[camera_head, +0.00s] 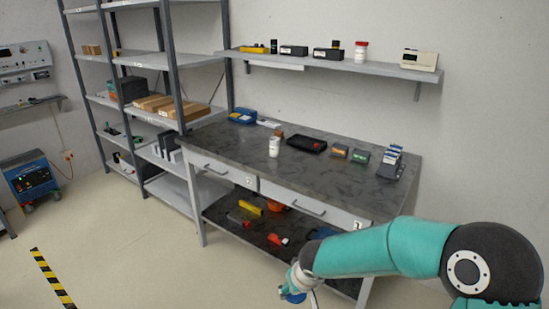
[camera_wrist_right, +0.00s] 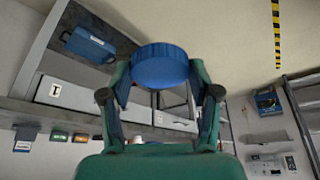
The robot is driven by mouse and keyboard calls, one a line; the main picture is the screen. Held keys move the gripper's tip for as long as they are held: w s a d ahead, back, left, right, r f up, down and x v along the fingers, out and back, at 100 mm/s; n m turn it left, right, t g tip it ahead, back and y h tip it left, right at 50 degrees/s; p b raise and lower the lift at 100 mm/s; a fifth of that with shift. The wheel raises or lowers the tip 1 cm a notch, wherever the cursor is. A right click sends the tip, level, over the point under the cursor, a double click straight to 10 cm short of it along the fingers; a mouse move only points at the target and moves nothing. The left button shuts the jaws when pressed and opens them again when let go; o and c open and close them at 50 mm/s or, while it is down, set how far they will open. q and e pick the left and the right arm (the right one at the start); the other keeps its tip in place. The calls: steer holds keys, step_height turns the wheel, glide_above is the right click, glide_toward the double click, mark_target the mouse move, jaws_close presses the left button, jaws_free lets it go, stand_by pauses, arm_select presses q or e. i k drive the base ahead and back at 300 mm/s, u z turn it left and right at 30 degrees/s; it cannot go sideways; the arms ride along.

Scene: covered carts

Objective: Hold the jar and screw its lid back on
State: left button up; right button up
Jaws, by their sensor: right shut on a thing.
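A white jar (camera_head: 274,147) stands upright on the dark top of the workbench (camera_head: 235,146); its details are too small to tell. My right gripper (camera_head: 297,284) is low in front of the bench, away from the jar. It is shut on a round blue lid (camera_wrist_right: 160,66), which shows between the fingers (camera_wrist_right: 160,80) in the right wrist view. A blue edge of the lid (camera_head: 291,297) also shows in the head view. My left gripper is in neither view.
A black tray (camera_head: 306,145) and small boxes (camera_head: 359,156) stand right of the jar. The wall shelf (camera_head: 320,63) holds a white bottle with a red cap (camera_head: 361,50). The lower bench shelf holds tools and a blue case (camera_wrist_right: 90,44). Floor at the left is mostly clear.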

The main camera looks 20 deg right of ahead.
mark_target(275, 147)
steer(key=z, duration=0.5)
steer(key=i, duration=0.95)
steer(key=z, duration=0.1)
